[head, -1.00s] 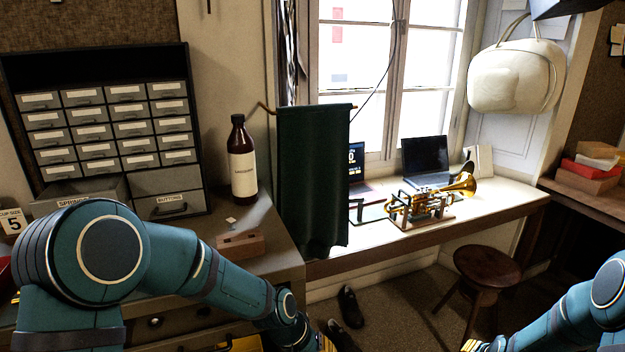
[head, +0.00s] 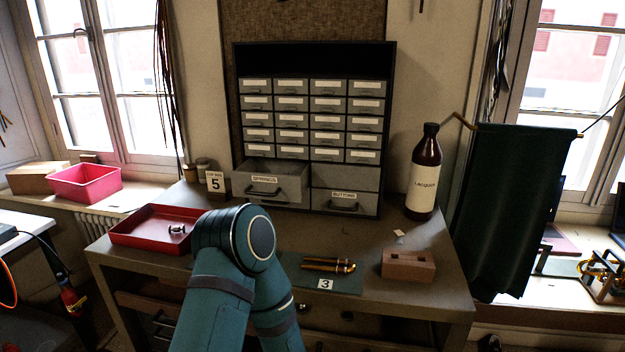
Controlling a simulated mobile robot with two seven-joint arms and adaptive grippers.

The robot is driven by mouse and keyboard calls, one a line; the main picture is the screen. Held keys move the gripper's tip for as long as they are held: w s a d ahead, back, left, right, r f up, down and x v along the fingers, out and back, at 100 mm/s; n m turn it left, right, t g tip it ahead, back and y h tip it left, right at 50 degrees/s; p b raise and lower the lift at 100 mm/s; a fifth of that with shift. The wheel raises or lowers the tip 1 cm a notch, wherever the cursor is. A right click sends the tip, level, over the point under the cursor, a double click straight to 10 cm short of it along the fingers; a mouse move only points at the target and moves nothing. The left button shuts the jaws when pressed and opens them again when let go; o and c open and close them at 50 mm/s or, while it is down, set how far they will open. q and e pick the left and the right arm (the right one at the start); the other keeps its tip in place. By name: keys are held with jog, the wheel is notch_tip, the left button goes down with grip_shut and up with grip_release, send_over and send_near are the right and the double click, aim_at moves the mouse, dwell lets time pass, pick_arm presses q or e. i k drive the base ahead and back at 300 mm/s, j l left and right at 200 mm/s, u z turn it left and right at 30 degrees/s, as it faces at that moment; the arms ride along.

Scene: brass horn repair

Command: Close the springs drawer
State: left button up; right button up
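The springs drawer (head: 268,187), grey with a "SPRINGS" label and a dark handle, is at the lower left of the small-parts cabinet (head: 388,130) in the head view. It stands pulled out, its front forward of the cabinet face and part of its inside showing from above. The buttons drawer (head: 343,201) is to its right, its front set farther back. My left arm rises in front of the bench, its teal elbow below the springs drawer. My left gripper is not in view. My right arm and gripper are not in view.
On the bench (head: 395,285) are a red tray (head: 135,240), a "5" card (head: 215,182), brass parts (head: 328,265) on a mat with a "3" card, a wooden block (head: 408,265) and a brown lacquer bottle (head: 423,172). A green cloth (head: 500,210) hangs at right.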

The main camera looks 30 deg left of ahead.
aim_at(271, 184)
jog(key=u, duration=1.2)
